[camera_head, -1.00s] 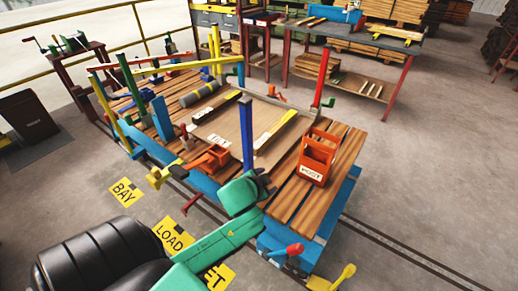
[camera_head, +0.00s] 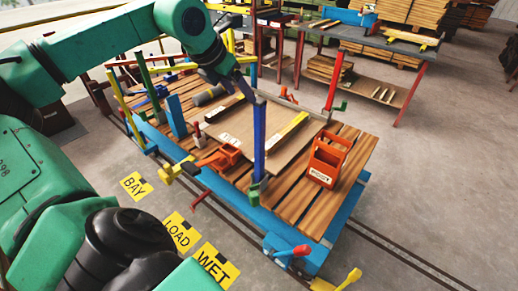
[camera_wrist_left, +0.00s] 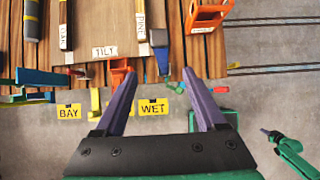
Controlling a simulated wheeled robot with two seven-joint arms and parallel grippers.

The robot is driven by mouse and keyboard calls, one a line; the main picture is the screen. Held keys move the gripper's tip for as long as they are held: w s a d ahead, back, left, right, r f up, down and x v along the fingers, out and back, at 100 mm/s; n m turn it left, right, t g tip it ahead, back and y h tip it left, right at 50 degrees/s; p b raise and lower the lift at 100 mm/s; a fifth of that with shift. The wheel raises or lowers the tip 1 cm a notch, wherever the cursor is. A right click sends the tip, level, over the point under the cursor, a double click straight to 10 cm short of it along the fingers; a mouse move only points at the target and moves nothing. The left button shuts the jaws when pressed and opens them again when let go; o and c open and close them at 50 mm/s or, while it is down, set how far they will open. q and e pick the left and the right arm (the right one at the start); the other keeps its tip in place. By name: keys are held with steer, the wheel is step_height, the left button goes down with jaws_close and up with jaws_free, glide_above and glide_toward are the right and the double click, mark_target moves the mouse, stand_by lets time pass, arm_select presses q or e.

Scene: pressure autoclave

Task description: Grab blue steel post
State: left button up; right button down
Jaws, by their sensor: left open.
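The blue steel post (camera_head: 259,140) stands upright at the near edge of the slatted cart, its foot in a green clamp (camera_head: 258,188). My left gripper (camera_head: 244,90) reaches over from the upper left, its fingertips close to the post's top in the head view. I cannot tell from this view whether they touch it. In the left wrist view, my left gripper (camera_wrist_left: 160,74) is open with two purple fingers apart. The blue post (camera_wrist_left: 163,62) shows just beyond and between the fingertips, seen nearly from above. My right gripper does not show clearly.
An orange box (camera_head: 326,160) stands on the cart to the right of the post. A brown board (camera_head: 262,155) with yellow and dark bars lies behind it. An orange clamp (camera_head: 217,158) is to the left. Red and yellow handles (camera_head: 300,250) stick out at the cart's front.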

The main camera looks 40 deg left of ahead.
mark_target(257, 109)
arm_select(q)
steer(key=p+x, duration=0.1)
steer(key=x, duration=0.3)
steer(key=p+x, duration=0.2)
steer(key=x, duration=0.2)
steer(key=shift+w, duration=0.35)
steer(key=shift+w+f+p, duration=0.1)
steer(key=shift+f+p, duration=0.15)
steer(key=shift+p, duration=0.15)
steer(key=shift+w+d+f+p, duration=0.15)
steer(key=shift+w+f+p, duration=0.35)
steer(key=shift+p, duration=0.7)
steer(key=p+x, duration=0.1)
steer(key=x, duration=0.2)
steer(key=shift+w+f, duration=0.25)
steer(key=shift+f, duration=0.15)
steer(key=shift+s+r, duration=0.1)
steer(key=shift+s, duration=0.05)
steer(key=c, duration=1)
jaws_close()
steer(key=shift+r, duration=0.1)
